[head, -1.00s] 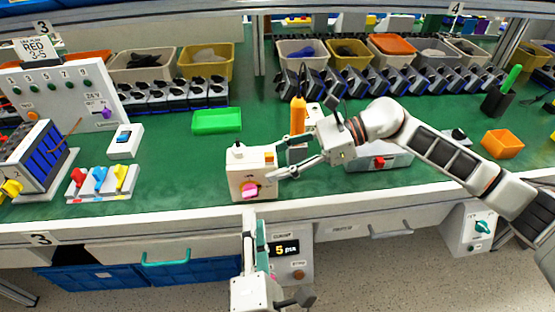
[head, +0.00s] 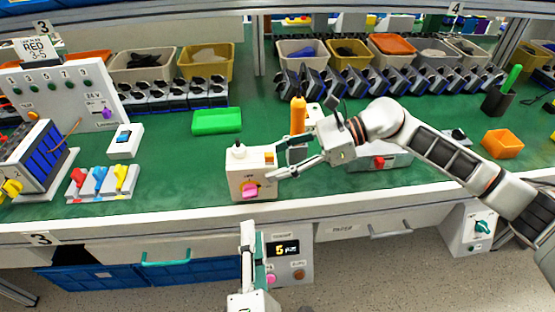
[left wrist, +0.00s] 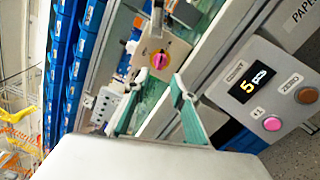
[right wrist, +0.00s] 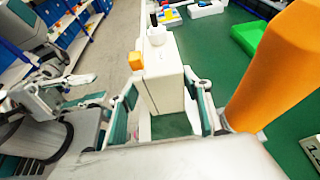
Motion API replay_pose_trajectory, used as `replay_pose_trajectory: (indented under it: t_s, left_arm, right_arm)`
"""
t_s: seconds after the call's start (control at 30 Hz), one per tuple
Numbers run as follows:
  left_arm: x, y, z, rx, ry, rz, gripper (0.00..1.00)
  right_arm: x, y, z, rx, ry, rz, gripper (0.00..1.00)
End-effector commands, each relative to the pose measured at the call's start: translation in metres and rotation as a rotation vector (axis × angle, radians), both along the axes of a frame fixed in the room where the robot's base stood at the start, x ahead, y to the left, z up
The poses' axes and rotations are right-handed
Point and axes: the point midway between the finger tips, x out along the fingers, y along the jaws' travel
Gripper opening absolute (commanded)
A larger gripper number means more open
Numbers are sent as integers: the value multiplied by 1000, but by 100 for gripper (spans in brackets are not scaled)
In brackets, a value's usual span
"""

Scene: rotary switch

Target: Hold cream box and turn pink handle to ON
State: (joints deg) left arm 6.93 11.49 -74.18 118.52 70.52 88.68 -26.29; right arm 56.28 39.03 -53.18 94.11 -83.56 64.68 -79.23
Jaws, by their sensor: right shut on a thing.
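The cream box (head: 240,183) stands upright near the front edge of the green bench. It has a pink handle (head: 250,190) on its front face and an orange block on top. My right gripper (head: 272,168) is shut on the box; in the right wrist view its fingers lie on both sides of the box (right wrist: 163,85). My left gripper (head: 253,230) is below and in front of the box, apart from it. In the left wrist view, the left fingers (left wrist: 155,103) are spread with nothing between them, and the pink handle (left wrist: 159,61) shows beyond them.
A panel with a numeric display (head: 287,262) hangs below the bench, right beside my left gripper. A green tray (head: 217,121) and a coloured switch block (head: 103,182) lie to the left. Bench is clear between them and the box.

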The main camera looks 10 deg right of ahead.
Motion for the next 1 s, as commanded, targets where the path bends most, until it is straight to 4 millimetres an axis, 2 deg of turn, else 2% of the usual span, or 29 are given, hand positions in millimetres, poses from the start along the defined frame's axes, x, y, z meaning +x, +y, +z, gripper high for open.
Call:
replay_pose_trajectory:
  t_s: [0.03, 0.6, 0.8, 1.0]
  left_arm:
    - [4, 0, -1, 1, 0, 1, 25]
    - [73, -2, -1, 1, 1, 1, 25]
    - [84, -2, -1, 0, 2, 0, 25]
    - [86, -2, -1, 0, 1, 0, 25]
  right_arm:
    - [-2, 0, -9, -9, 9, 3, 11]
    - [-2, 0, -9, -8, 9, 3, 11]
    - [-2, 0, -9, -8, 9, 3, 11]
    - [-2, 0, -9, -8, 9, 3, 11]
